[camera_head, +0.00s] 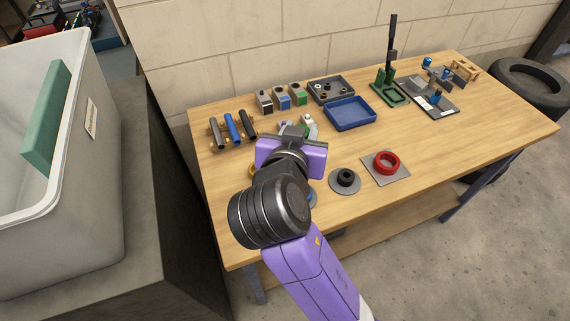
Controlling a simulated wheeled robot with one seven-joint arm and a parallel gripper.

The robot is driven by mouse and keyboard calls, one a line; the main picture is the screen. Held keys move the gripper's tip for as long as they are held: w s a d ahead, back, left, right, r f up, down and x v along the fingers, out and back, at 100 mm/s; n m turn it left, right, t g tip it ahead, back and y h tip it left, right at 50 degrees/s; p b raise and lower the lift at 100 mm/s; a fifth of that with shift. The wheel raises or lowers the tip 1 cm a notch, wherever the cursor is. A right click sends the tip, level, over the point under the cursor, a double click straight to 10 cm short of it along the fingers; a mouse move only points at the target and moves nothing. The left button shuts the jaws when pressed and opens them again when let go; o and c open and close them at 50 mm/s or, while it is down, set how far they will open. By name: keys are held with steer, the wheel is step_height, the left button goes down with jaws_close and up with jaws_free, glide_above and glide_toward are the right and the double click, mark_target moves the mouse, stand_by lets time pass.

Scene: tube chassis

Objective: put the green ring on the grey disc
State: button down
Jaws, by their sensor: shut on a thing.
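My gripper (292,155) is over the table's front left part, seen from behind. Its purple hand hides the fingertips and the thing it is shut on. I cannot make out the green ring. Small green and white parts (310,124) show just beyond the hand, but their shape is unclear. A round grey disc (335,187) lies right of my gripper, with a black ring-like piece (346,177) on it. I cannot tell whether this is the task's disc or whether another is hidden behind my arm.
A red ring (386,162) sits on a grey square plate (402,178) at right. Yellow and blue edges peek out beside my arm. Behind are a blue tray (351,113), a dark tray (331,90), small blocks (282,98) and a tube rack (233,130). The table's front right is clear.

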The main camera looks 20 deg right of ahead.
steer(key=a+f+n+t+y+b, duration=0.1)
steer(key=a+f+n+y+b, duration=0.15)
steer(key=a, duration=1.05)
step_height(320, 180, down, 15)
steer(key=shift+f+p, duration=0.2)
steer(key=shift+p, duration=0.1)
steer(key=shift+f, duration=2.15)
steer(key=shift+f, duration=0.2)
steer(key=c, duration=1)
jaws_free()
steer(key=shift+r, duration=0.2)
steer(key=b+v, duration=0.1)
steer(key=v, duration=1.1)
steer(key=shift+s+f, duration=0.1)
steer(key=shift+f, duration=0.05)
steer(key=shift+a, duration=0.1)
